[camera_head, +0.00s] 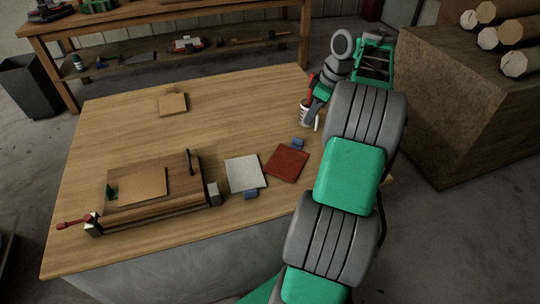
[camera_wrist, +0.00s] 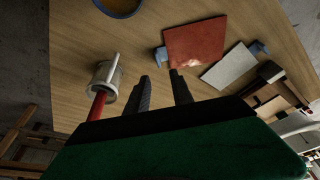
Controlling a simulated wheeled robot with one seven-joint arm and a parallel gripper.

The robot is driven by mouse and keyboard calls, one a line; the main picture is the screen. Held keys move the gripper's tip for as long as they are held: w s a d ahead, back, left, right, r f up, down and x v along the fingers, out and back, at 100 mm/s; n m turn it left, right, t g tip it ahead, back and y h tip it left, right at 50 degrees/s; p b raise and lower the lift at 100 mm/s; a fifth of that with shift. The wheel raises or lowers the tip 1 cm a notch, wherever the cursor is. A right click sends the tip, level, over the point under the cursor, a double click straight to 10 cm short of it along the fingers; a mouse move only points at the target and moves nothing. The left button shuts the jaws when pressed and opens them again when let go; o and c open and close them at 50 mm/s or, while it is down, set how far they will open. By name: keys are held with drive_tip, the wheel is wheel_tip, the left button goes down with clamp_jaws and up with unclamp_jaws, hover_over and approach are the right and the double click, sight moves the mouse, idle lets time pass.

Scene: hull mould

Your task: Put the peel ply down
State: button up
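A red sheet (camera_head: 286,163) and a white sheet (camera_head: 246,173) lie side by side on the table, each with a blue tab or block at its edge. The wrist view shows the red sheet (camera_wrist: 196,44) and the white sheet (camera_wrist: 228,68) too. I cannot tell which one is the peel ply. The wooden mould (camera_head: 180,190) stands at the left with a tan sheet (camera_head: 140,187) on top. My gripper (camera_wrist: 160,75) is above the table's right side, fingers apart, nothing visible between them. In the head view my arm partly hides it.
A white cup (camera_wrist: 105,78) with a red handle in it stands close beside my fingers; the head view shows this cup (camera_head: 304,116) too. A bowl (camera_wrist: 118,7) is at the wrist view's top. A clamp (camera_head: 92,225) grips the mould. A tan board (camera_head: 173,104) lies at the back.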

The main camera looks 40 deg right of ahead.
drive_tip(key=w+a+r+m, duration=0.2)
drive_tip(key=a, duration=2)
drive_tip(key=s+a+f+m, duration=0.1)
drive_tip(key=s+a+f, duration=0.3)
drive_tip(key=s+a, duration=0.3)
drive_tip(key=s+a+f+m+g+h, duration=0.1)
drive_tip(key=s+a+f, duration=0.3)
drive_tip(key=s+a, duration=0.4)
drive_tip(key=shift+s+a+f+m+h, duration=0.15)
drive_tip(key=shift+s+m+h, duration=0.25)
drive_tip(key=shift+m, duration=0.3)
drive_tip(key=shift+s, duration=0.1)
